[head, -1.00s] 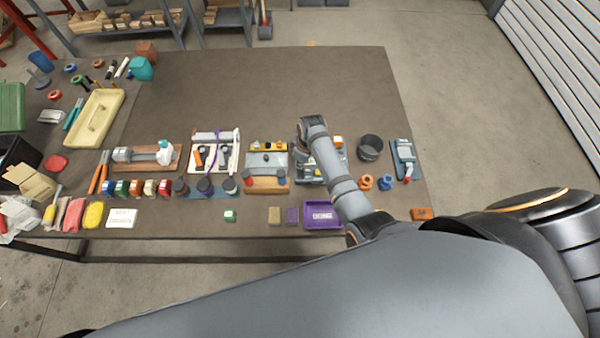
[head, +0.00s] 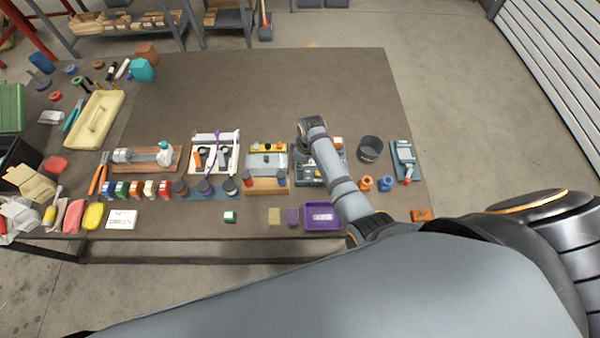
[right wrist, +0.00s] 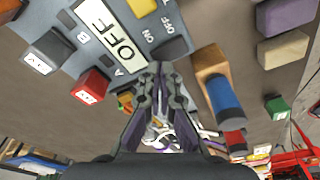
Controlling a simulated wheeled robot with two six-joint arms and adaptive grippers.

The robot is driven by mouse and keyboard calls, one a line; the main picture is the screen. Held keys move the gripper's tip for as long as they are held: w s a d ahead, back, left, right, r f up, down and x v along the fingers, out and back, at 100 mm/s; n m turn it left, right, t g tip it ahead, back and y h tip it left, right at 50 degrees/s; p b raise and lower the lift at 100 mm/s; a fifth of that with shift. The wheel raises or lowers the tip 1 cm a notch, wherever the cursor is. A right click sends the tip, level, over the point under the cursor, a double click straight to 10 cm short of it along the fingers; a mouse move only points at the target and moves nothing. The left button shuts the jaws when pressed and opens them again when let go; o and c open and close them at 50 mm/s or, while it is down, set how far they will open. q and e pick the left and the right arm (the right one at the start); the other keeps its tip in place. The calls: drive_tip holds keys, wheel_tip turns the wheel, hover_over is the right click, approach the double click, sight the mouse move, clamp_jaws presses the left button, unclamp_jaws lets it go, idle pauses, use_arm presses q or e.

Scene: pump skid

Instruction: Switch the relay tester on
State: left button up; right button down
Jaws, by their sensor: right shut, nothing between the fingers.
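The relay tester (head: 337,158) is a grey box on the bench, partly hidden behind my right arm in the head view. In the right wrist view its panel (right wrist: 83,62) fills the upper left. A white display (right wrist: 110,30) reads OFF. A dark switch (right wrist: 170,48) sits by the small ON and OFF labels. My right gripper (right wrist: 158,68) is shut and empty, its fingertips close to the dark switch; I cannot tell whether they touch. In the head view the gripper is mostly hidden by my own wrist. My left gripper is not in view.
A red block (right wrist: 91,86) and a black block (right wrist: 47,50) sit by the A and B labels. A wooden stand with a blue cylinder (right wrist: 225,98) is close to the fingers' right. A purple tray (head: 322,226) lies in front.

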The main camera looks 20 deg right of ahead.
drive_tip(key=shift+f+b, duration=0.6)
drive_tip(key=shift+f, duration=0.35)
idle(0.7)
wheel_tip(320, 180, up, 3)
drive_tip(key=p, duration=0.3)
drive_tip(key=shift+f, duration=0.15)
drive_tip(key=shift+r, duration=2.2)
